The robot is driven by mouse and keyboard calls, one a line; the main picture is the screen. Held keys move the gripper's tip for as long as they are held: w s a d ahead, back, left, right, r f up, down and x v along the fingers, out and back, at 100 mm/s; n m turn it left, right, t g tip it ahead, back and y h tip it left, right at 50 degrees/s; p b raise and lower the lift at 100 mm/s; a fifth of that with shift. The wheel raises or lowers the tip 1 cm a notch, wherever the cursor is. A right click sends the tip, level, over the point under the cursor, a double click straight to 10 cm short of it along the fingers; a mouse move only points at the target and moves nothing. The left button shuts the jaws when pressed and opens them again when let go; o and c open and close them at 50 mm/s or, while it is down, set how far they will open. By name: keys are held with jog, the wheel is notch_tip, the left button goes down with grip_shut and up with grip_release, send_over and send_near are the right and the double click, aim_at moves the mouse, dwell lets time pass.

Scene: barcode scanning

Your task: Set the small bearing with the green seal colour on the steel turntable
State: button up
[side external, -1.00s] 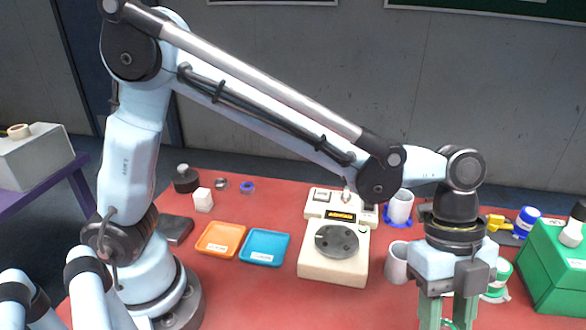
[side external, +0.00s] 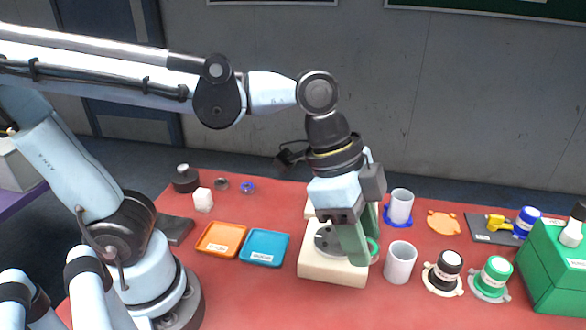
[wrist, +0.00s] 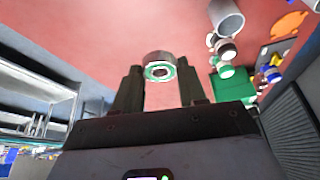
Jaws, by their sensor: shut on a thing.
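The small bearing with the green seal (wrist: 160,70) is a steel ring with a green face, between the fingertips of my gripper (wrist: 160,76) in the wrist view. The steel turntable (side external: 324,240) is a grey disc on top of the unit (side external: 333,270), partly hidden by my gripper. Whether the bearing touches anything below cannot be told.
Orange (side external: 221,239) and blue (side external: 264,247) trays lie left of the unit. White cups (side external: 400,262), a black-topped (side external: 447,268) and a green-topped bottle (side external: 495,276), and a green box (side external: 556,270) stand to the right. Two small rings (side external: 248,187) lie at the back left.

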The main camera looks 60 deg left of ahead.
jog(key=s+a+n, duration=0.1)
jog(key=a+n, duration=0.2)
send_over(333, 238)
jog(key=shift+t+y, duration=0.4)
notch_tip(333, 238, down, 7)
jog(key=shift+s+r, duration=0.1)
jog(key=shift+f, duration=2.1)
jog(key=shift+f, duration=0.15)
jog(key=o, duration=1.2)
jog(key=shift+c, duration=0.2)
jog(key=s+a+r+n+t+y, duration=0.3)
jog(key=s+a+r+n+t, duration=0.1)
jog(key=r+n, duration=0.4)
jog(key=shift+s+a+n, duration=0.15)
jog(key=shift+a+n, duration=0.25)
jog(key=shift+a, duration=0.1)
